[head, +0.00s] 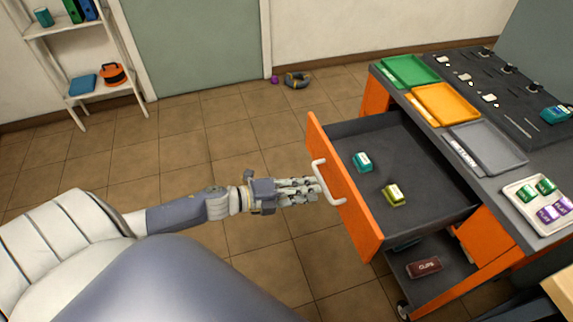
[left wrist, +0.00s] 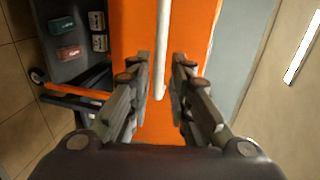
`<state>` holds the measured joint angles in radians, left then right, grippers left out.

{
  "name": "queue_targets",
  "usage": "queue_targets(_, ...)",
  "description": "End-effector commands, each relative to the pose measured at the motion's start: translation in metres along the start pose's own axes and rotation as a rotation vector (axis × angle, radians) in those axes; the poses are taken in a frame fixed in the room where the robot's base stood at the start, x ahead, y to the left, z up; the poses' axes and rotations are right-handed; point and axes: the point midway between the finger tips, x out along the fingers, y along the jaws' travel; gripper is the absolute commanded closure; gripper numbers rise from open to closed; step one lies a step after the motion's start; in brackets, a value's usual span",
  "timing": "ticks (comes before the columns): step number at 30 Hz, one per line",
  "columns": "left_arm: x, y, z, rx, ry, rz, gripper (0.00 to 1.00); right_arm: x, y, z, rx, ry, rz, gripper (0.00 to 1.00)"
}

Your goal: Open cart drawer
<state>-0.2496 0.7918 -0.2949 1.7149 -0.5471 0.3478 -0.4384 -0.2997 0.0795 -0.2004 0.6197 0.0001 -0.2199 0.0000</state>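The orange cart drawer (head: 343,190) stands pulled far out of the cart, and its dark inside shows. A teal box (head: 362,162) and a yellow-green box (head: 394,194) lie in it. The white drawer handle (head: 327,182) is on the orange front. My left gripper (head: 313,189) is at the handle, in front of the drawer. In the left wrist view the white handle bar (left wrist: 162,45) runs between the fingers of my left gripper (left wrist: 161,58). The fingers are apart, with gaps beside the bar. My right gripper is not in view.
The cart top (head: 440,135) bears green, orange and grey trays and a white tray (head: 540,205) of small boxes. A brown box (head: 424,267) lies on the lower shelf. A shelf rack (head: 75,60) stands at the back left. Tiled floor left of the drawer is clear.

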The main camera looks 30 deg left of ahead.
Motion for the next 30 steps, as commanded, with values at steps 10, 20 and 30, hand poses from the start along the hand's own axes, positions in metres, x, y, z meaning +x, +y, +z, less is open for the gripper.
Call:
queue_targets(10, -0.050, 0.001, -0.001, 0.000, 0.001, 0.001, 0.81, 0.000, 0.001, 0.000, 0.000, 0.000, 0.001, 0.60)
queue_targets(20, -0.063, 0.000, 0.000, 0.000, 0.001, -0.001, 0.81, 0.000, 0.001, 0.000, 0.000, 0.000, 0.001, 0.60)
queue_targets(30, -0.063, 0.000, 0.000, 0.001, 0.001, -0.001, 0.81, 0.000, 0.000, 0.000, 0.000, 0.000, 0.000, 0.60)
